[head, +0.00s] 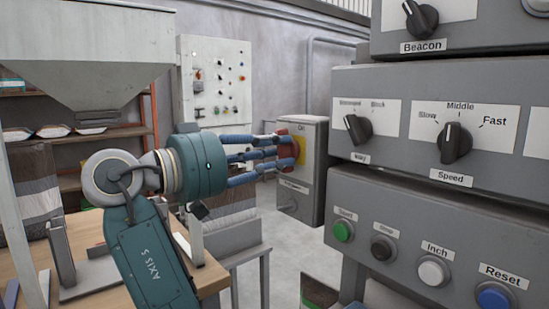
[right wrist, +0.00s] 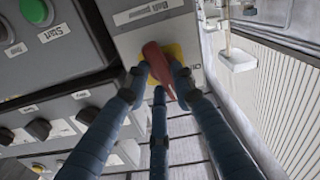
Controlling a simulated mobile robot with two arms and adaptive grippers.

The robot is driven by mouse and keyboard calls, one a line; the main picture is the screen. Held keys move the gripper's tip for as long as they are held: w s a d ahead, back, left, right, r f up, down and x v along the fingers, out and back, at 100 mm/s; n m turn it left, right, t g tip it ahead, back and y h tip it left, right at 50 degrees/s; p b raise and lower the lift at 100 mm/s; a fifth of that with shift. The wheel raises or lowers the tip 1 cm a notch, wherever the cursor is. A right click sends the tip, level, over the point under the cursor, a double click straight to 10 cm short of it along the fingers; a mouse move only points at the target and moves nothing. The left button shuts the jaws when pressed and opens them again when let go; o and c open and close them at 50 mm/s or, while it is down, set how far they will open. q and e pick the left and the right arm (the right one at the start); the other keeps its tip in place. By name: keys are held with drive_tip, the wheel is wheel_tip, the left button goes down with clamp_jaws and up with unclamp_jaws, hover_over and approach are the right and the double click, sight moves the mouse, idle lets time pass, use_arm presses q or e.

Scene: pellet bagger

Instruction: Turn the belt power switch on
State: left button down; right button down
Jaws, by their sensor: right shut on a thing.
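The belt power switch is a red handle (head: 289,147) on a yellow plate (head: 302,152) on the side of a grey box (head: 314,190). "On" is printed above the plate. In the right wrist view, the red handle (right wrist: 156,60) stands out between my blue fingers, and the box's label (right wrist: 148,11) shows upside down. My right gripper (head: 282,152) reaches the handle from the left, its fingers closed around it. The fingers partly hide the handle, so its exact setting is hard to tell. My left gripper is out of view.
A grey control panel (head: 380,185) with knobs and coloured buttons stands close on the right. A hopper (head: 90,50) and a wooden table (head: 85,235) are on the left. A white panel (head: 215,85) stands behind. Clear floor shows beneath the switch box.

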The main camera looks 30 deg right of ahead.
drive_tip(key=shift+m+b, duration=0.35)
drive_tip(key=shift+m, duration=0.65)
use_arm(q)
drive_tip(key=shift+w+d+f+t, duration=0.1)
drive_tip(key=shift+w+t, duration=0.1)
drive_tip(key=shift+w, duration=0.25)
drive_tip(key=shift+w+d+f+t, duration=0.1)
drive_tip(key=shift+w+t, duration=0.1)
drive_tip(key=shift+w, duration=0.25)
use_arm(e)
drive_tip(key=shift+m, duration=0.4)
drive_tip(key=c, duration=1.4)
unclamp_jaws()
drive_tip(key=shift+c, duration=0.2)
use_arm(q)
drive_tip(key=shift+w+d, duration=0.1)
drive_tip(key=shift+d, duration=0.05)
use_arm(e)
wheel_tip(320, 180, up, 10)
drive_tip(key=shift+f, duration=0.1)
